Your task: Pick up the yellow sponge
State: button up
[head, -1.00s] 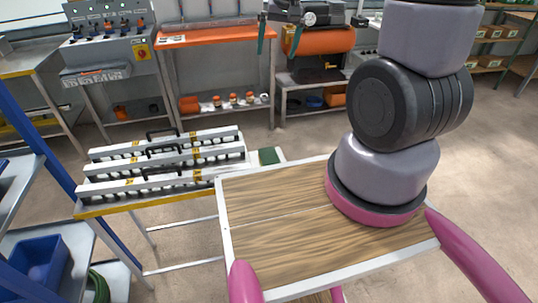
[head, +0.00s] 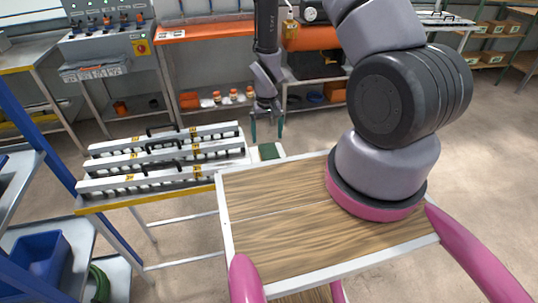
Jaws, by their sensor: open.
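I do not make out a plainly yellow sponge in the head view. A small dark green flat pad (head: 269,152) lies on the pale right end of the table with the seeding bars; I cannot tell whether it is the sponge. My gripper (head: 267,137) points down with its dark green fingers apart, empty. It appears above and slightly behind the green pad, though the exact distance is unclear.
Several long white bars with black handles (head: 165,158) lie left of the pad on the yellow-edged table (head: 130,207). A shelf with a blue bin (head: 38,258) stands at left. An orange-topped bench (head: 200,32) stands behind.

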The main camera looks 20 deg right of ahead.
aim_at(268, 148)
notch_tip(268, 148, down, 7)
jog(key=shift+d+r, duration=0.1)
dwell(0.3)
jog(key=c, duration=1.1)
jog(key=shift+c, duration=0.3)
jog(key=shift+r, duration=0.1)
notch_tip(268, 148, up, 10)
